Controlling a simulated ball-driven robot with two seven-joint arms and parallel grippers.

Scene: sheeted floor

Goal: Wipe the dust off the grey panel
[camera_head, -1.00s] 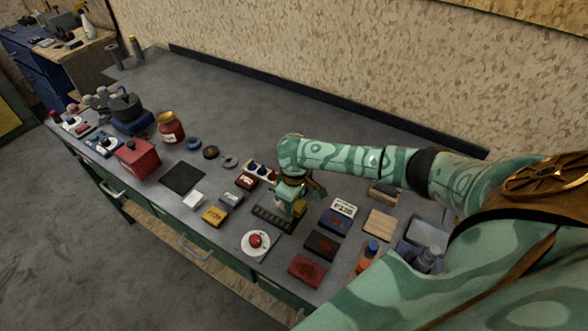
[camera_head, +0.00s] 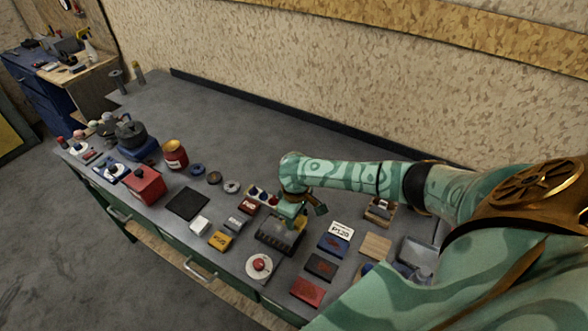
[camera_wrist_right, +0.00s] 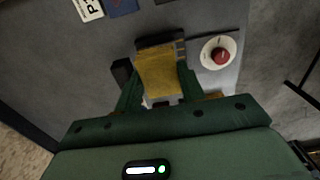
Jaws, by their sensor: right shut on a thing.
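My right gripper (camera_head: 288,222) is over the workbench, near its front edge. It also shows in the right wrist view (camera_wrist_right: 160,92), shut on a yellow block (camera_wrist_right: 160,70), which looks like a sponge. A dark grey ribbed panel (camera_head: 276,243) lies under the gripper in the head view, partly hidden by it. In the wrist view the yellow block hides most of what is below it. I cannot tell whether the block touches the panel or whether dust is on it. My left gripper is not in view.
A red button on a white round base (camera_head: 259,266) sits just in front of the panel. A dark square mat (camera_head: 187,204), a yellow box (camera_head: 221,240) and a red box (camera_head: 145,185) stand to the left. Flat blocks (camera_head: 333,246) lie to the right. The bench's back is clear.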

